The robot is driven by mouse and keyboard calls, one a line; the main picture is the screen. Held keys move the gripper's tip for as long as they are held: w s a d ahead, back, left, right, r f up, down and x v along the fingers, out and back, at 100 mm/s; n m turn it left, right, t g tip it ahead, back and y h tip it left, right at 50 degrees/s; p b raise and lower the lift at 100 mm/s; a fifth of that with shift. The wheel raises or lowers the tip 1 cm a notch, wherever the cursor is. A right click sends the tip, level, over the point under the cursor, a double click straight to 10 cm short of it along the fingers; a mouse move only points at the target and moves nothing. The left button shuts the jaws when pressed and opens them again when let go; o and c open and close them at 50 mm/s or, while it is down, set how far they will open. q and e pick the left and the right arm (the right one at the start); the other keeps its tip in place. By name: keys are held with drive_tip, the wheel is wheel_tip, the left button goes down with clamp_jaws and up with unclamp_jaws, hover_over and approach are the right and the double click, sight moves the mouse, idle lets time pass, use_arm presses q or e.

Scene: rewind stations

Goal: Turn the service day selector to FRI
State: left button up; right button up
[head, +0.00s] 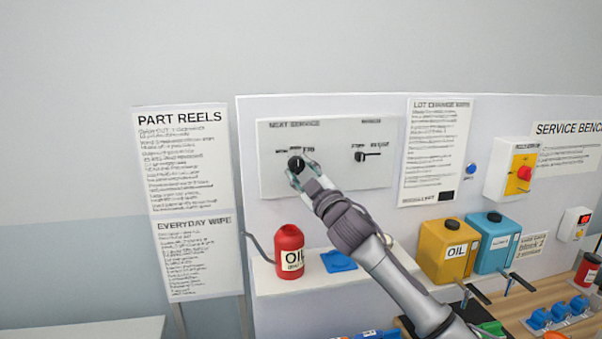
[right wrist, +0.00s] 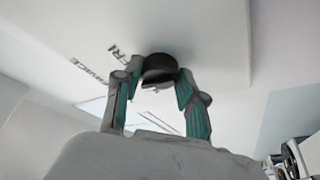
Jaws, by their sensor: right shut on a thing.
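The service day selector is a black round knob (head: 296,163) on the left part of a white panel (head: 335,180) headed NEXT SERVICE. Small day labels arc above it, and FRI (head: 309,150) stands at its upper right. My right gripper (head: 300,168) is at the panel with its fingers on both sides of the knob, shut on it. In the right wrist view the knob (right wrist: 158,68) sits between the two teal-padded fingertips (right wrist: 157,82), with the FRI label (right wrist: 117,62) to its left. The knob's exact pointing direction is too small to tell. My left gripper is not in view.
A second black handle (head: 366,156) is on the panel's right side. Below are a red oil can (head: 290,252), a blue item (head: 338,261), a yellow OIL container (head: 447,250) and a blue container (head: 492,243). A red switch (head: 524,174) is at right.

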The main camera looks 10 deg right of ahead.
drive_tip(key=m+h+b, duration=0.1)
drive_tip(key=m+b, duration=0.1)
drive_tip(key=m+t+h+b, duration=0.1)
drive_tip(key=m+b, duration=0.2)
drive_tip(key=f+m+h+b, duration=0.1)
drive_tip(key=m+b, duration=0.2)
drive_tip(key=shift+a+t, duration=0.25)
drive_tip(key=shift+t, duration=0.15)
drive_tip(key=shift+a+r+m+h+b, duration=0.1)
drive_tip(key=shift+r+m+h+b, duration=0.05)
drive_tip(key=shift+m+h+b, duration=0.75)
drive_tip(key=shift+r+m+h+b, duration=0.1)
drive_tip(key=shift+m+h+b, duration=0.45)
drive_tip(key=shift+m, duration=0.65)
drive_tip(key=o, duration=1.1)
drive_tip(key=shift+r, duration=0.1)
drive_tip(key=shift+o, duration=0.2)
drive_tip(key=v, duration=1.2)
drive_tip(key=shift+w, duration=0.1)
